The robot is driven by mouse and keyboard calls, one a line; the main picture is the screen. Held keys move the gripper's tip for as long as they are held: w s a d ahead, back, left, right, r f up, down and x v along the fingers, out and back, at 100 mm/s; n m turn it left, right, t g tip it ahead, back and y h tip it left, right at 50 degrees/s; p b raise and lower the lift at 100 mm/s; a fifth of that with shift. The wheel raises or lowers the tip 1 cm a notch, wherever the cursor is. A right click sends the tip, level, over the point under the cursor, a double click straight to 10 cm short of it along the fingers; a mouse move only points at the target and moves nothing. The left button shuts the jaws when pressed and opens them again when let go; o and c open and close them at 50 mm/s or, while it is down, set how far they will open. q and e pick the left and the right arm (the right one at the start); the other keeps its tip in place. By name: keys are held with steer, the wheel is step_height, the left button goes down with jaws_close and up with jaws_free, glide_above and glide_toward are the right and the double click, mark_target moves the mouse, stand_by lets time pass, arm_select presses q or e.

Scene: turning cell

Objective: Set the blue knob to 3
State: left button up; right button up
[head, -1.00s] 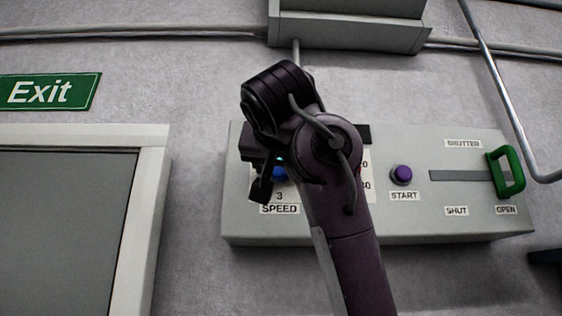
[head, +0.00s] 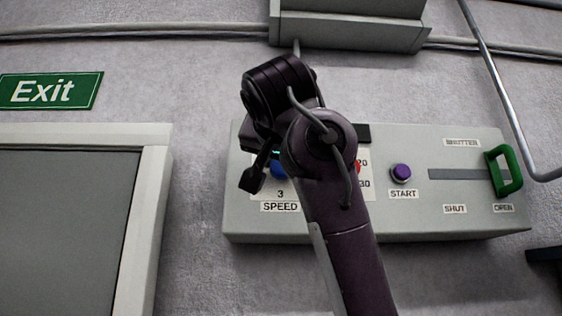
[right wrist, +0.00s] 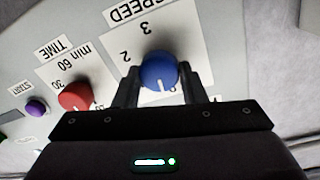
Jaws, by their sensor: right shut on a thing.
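The blue knob (head: 278,171) is on the grey wall panel (head: 430,225), above the SPEED label, mostly behind my right gripper in the head view. In the right wrist view the knob (right wrist: 158,70) sits between the two fingers of my right gripper (right wrist: 160,85), which is shut on it. That view is roughly upside down. The knob's white mark points down in it, away from the 3 (right wrist: 145,28) near the SPEED label; the 2 (right wrist: 125,57) is at the knob's left. The marking beyond the gripper is hidden. My left gripper is not in view.
A red TIME knob (right wrist: 76,96) is beside the blue one. Further along are a purple START button (head: 401,173) and a green shutter handle (head: 503,171) at OPEN. A grey box (head: 348,30) is above the panel.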

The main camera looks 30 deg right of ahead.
steer(key=shift+s+d+m+t+y+b, duration=0.15)
steer(key=shift+m+y+b, duration=0.35)
steer(key=shift+m, duration=4.95)
steer(key=shift+w+a+m+t+y+b, duration=0.15)
steer(key=shift+m+b, duration=0.6)
steer(key=shift+m, duration=4.75)
steer(key=shift+s+d+m+t+y+b, duration=0.1)
steer(key=shift+s+m+t+y+b, duration=0.4)
steer(key=shift+m, duration=4.95)
steer(key=shift+w+g, duration=0.3)
steer(key=shift+w, duration=0.05)
steer(key=o, duration=1)
steer(key=shift+w+d+f, duration=0.1)
steer(key=shift+w+f, duration=0.05)
steer(key=shift+w, duration=0.1)
